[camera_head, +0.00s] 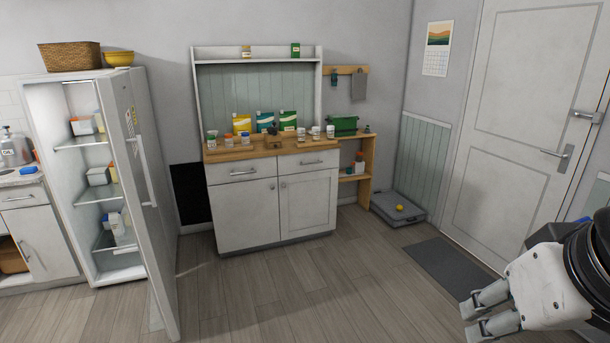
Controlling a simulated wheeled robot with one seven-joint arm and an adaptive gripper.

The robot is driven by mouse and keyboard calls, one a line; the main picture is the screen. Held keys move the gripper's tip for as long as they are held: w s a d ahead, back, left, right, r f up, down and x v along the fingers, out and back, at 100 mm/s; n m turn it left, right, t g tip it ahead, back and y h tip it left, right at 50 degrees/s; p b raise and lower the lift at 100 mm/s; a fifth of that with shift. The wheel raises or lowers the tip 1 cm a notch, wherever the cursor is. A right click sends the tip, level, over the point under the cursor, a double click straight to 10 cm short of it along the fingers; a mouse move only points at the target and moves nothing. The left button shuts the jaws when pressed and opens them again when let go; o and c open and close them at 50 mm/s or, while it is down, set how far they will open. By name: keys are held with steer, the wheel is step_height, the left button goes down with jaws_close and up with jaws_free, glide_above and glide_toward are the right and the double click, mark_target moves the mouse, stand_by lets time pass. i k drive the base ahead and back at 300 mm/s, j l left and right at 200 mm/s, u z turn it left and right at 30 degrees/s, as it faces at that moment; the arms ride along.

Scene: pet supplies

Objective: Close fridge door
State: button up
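The white fridge (60,130) stands at the left, with lit shelves holding several cartons and boxes. Its door (143,190) is wide open, hinged on the fridge's right side and swung out toward me. A vertical handle (149,180) shows on the door's right face, along with some papers. My gripper (478,318) is at the lower right, far from the door, with the floor between them. Its two fingers look apart with nothing between them.
A white cabinet (275,212) with a wooden top and several bottles and packets stands at the back middle. A grey mat (448,266) lies before the closed white room door (515,120). The middle floor (300,295) is clear.

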mark_target(113, 90)
steer(key=i+u, duration=0.4)
steer(key=i+l+u, duration=0.15)
steer(key=i+u, duration=0.25)
steer(key=i+l+u, duration=0.35)
steer(key=i, duration=0.15)
steer(key=i+l+u, duration=0.7)
steer(key=i+l, duration=0.2)
steer(key=i+u, duration=0.15)
steer(key=i, duration=0.2)
steer(key=l, duration=0.05)
